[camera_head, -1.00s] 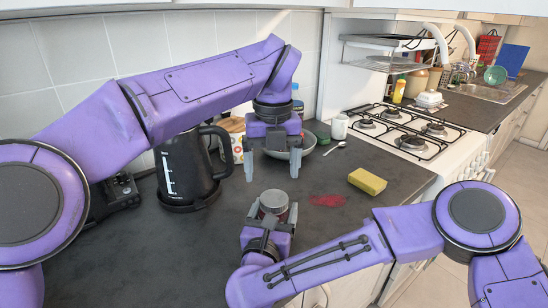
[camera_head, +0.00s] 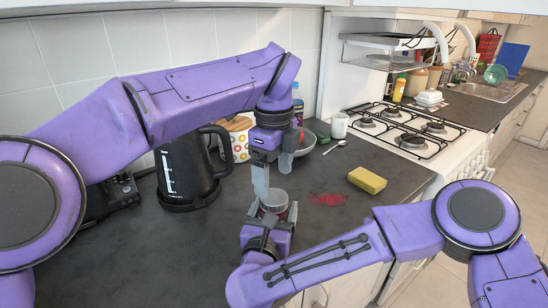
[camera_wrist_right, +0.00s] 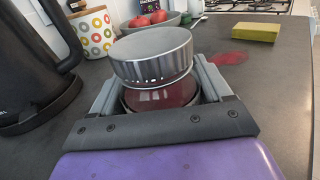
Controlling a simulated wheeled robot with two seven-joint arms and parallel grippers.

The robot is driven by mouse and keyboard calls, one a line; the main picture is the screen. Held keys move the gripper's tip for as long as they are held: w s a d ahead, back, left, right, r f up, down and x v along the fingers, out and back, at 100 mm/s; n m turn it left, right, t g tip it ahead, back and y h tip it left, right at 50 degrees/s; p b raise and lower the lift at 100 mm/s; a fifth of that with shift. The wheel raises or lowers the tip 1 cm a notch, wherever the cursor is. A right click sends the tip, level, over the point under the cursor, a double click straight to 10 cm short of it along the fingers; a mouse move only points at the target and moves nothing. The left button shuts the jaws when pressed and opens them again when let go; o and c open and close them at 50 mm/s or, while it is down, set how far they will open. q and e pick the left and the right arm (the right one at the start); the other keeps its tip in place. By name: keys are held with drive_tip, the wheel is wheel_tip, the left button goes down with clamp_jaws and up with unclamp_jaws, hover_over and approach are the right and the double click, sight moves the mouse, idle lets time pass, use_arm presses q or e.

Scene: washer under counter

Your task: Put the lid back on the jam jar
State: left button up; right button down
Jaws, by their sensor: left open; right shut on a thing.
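The jam jar (camera_wrist_right: 160,97) is clear glass with red jam in it. It stands upright between the fingers of my right gripper (camera_head: 267,229), which is shut on it low over the counter. The grey metal lid (camera_wrist_right: 152,55) sits on top of the jar's mouth; I cannot tell whether it is screwed tight. The lid also shows in the head view (camera_head: 273,199). My left gripper (camera_head: 273,185) is open and empty, pointing down. Its near finger hangs beside the lid in the head view; I cannot tell whether it touches. The left gripper is not seen in the right wrist view.
A black kettle (camera_head: 184,172) stands left of the jar. Behind are a dotted canister (camera_head: 239,140) and a bowl (camera_head: 306,142). A yellow sponge (camera_head: 367,180) and a red smear (camera_head: 328,199) lie to the right. The front left of the counter (camera_head: 130,255) is clear.

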sight(273, 196)
use_arm(q)
wheel_tip(273, 196, down, 5)
drive_tip(key=shift+r, duration=0.1)
drive_tip(key=shift+c, duration=0.3)
drive_tip(key=c, duration=1)
drive_tip(key=m, duration=1.8)
drive_tip(key=shift+m, duration=0.4)
drive_tip(key=o, duration=1.2)
